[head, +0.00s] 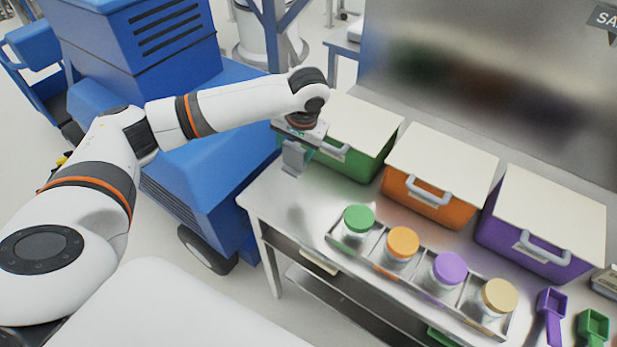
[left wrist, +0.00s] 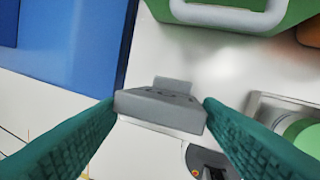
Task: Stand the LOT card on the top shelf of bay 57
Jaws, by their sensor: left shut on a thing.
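My left gripper (head: 297,146) is over the left end of the steel bench, in front of the green bin. It is shut on a small grey piece (head: 293,161), possibly the LOT card's holder. In the left wrist view the teal fingers of my left gripper (left wrist: 160,112) close on both sides of this grey piece (left wrist: 158,108), and a thin white edge shows below it. No lettering on it can be read. I cannot make out any shelf marked bay 57. My right gripper is not in view.
The bench (head: 283,204) carries a green bin (head: 353,156), an orange bin (head: 425,203) and a purple bin (head: 530,250), all with pale lids. A metal rack (head: 331,236) holds several lidded jars. Purple (head: 550,308) and green (head: 592,326) scoops lie right. A blue machine (head: 187,120) stands left.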

